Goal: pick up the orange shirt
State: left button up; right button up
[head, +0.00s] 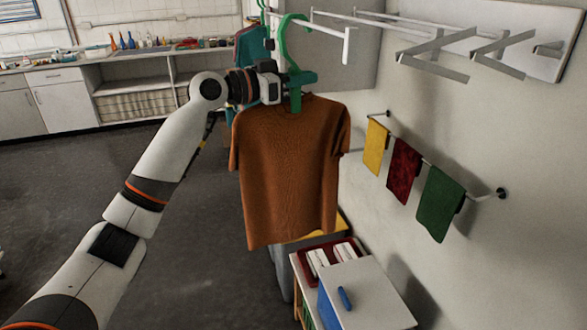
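The orange shirt (288,170) hangs upright on a green hanger (283,40) in the middle of the head view. The hanger's large hook rises toward the white drying rack. My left gripper (287,84) is at the hanger's neck, just above the shirt's collar, and appears to touch the green part there. Its fingers blend with the hanger, so I cannot tell whether they are closed on it. My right gripper is not in view.
A white wall rack (470,45) juts out at the upper right. Yellow (376,146), dark red (403,170) and green cloths (439,203) hang on a wall rail. A teal garment (250,47) hangs behind. A white cabinet (365,295) stands below right. Open floor lies left.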

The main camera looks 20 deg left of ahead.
pick_arm(q)
grip_shut()
jog(key=shift+r, duration=0.15)
